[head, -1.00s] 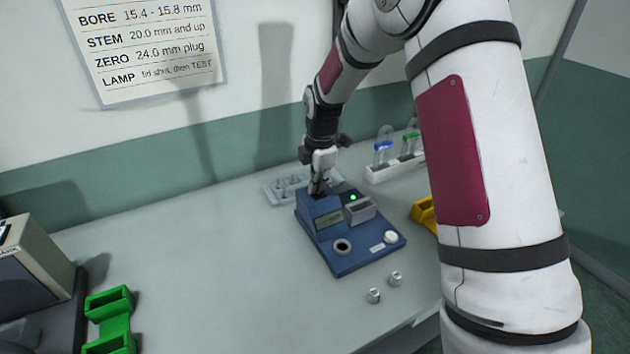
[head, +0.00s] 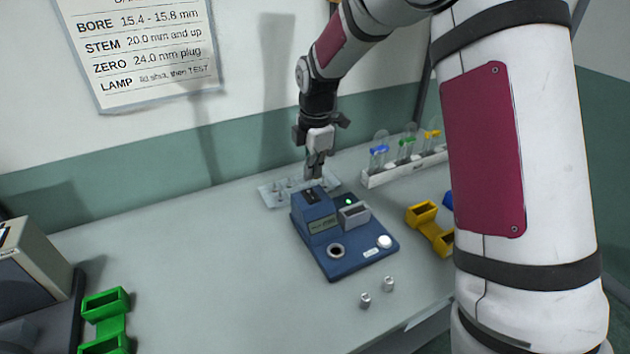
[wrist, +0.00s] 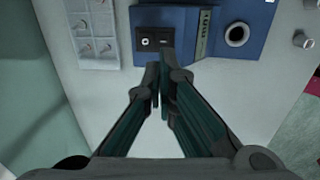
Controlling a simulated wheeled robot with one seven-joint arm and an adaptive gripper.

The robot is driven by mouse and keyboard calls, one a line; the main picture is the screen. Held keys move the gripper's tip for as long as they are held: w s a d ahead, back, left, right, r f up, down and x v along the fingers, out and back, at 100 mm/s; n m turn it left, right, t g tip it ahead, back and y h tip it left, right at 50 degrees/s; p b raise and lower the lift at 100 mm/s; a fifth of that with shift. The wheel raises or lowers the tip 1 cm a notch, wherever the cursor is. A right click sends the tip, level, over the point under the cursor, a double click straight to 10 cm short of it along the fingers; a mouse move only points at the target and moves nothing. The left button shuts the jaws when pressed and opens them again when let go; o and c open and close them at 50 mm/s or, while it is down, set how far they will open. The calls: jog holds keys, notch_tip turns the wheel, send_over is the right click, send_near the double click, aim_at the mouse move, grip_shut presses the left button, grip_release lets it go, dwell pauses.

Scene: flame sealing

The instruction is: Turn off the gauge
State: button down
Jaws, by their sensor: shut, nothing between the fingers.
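The blue gauge (head: 362,262) stands on the bench in the head view, with a small green light (head: 349,201) lit beside a grey block. Its raised back part carries a black switch panel (head: 311,194). In the wrist view the black switch (wrist: 154,40) shows a round mark on the left and a dash on the right; I cannot tell which side is pressed. My gripper (head: 315,174) is shut and empty, pointing down just above the switch end of the gauge. In the wrist view its fingertips (wrist: 160,72) lie close together, just off the switch panel's edge.
A pale tray with small pins (head: 275,198) lies behind the gauge, close to my gripper. Two small metal plugs (head: 377,293) stand in front. A rack of capped tubes (head: 400,170) and a yellow holder (head: 424,216) are at the right.

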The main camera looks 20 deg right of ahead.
notch_tip(320, 180, up, 6)
jog(key=r, duration=0.1)
send_over(309, 193)
jog(key=s, duration=0.3)
jog(key=shift+s+d+f+b, duration=0.2)
jog(key=shift+d+f+b, duration=0.05)
jog(key=shift+d+b, duration=0.1)
jog(key=shift+w, duration=0.1)
jog(key=w+b, duration=0.1)
jog(key=b, duration=0.1)
jog(key=shift+w+r+b, duration=0.15)
jog(key=shift+b, duration=0.25)
jog(key=shift+a+r, duration=0.1)
jog(key=shift+r, duration=0.05)
jog(key=f, duration=0.4)
jog(key=w+f, duration=0.1)
jog(key=f, duration=0.7)
jog(key=shift+w+a+f, duration=0.15)
jog(key=shift+w+f, duration=0.05)
jog(key=shift+f, duration=0.15)
jog(key=shift+w+f+p, duration=0.1)
jog(key=shift+f+p, duration=0.2)
jog(key=shift+f, duration=0.35)
